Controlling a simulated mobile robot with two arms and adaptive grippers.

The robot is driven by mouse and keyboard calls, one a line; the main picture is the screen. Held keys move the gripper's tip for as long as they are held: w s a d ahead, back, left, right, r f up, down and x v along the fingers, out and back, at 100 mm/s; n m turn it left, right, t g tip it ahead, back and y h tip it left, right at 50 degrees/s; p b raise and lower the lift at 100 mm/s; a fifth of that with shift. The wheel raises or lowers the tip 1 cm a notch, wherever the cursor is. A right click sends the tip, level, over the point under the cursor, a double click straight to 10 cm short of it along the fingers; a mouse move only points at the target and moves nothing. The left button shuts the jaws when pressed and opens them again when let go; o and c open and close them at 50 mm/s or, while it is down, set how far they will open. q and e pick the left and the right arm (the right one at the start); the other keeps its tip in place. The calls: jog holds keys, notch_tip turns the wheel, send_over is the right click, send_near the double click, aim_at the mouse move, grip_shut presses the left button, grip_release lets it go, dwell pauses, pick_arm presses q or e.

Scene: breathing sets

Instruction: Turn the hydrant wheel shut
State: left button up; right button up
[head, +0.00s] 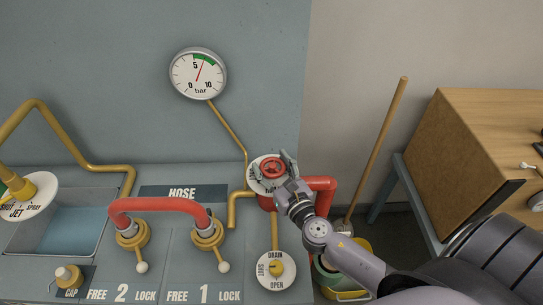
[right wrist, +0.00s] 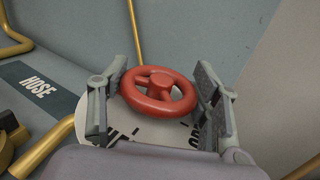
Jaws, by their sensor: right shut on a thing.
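The red hydrant wheel (head: 273,167) sits over a round white plate (head: 257,162) on the grey panel, below the pressure gauge. It shows large in the right wrist view (right wrist: 158,97), a ring with spokes and a hub. My right gripper (head: 271,163) is shut on the wheel, one finger at each side of the rim. Both fingers also show in the right wrist view (right wrist: 162,88). Black lettering on the plate is partly hidden by the wheel and fingers. My left gripper is not in view.
The gauge (head: 198,74) points a little above 5, at its green band. A red pipe (head: 322,185) runs close beside my gripper. The drain dial (head: 276,269) and hose valves (head: 208,235) lie below. A broom handle (head: 384,140) and wooden cabinet (head: 450,145) stand right.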

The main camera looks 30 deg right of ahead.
jog(key=shift+m+g+h+p, duration=0.35)
jog(key=shift+m+h, duration=0.95)
jog(key=shift+h, duration=1)
jog(key=o, duration=1.2)
jog(key=shift+s, duration=0.1)
jog(key=v, duration=1.1)
jog(key=shift+s, duration=0.4)
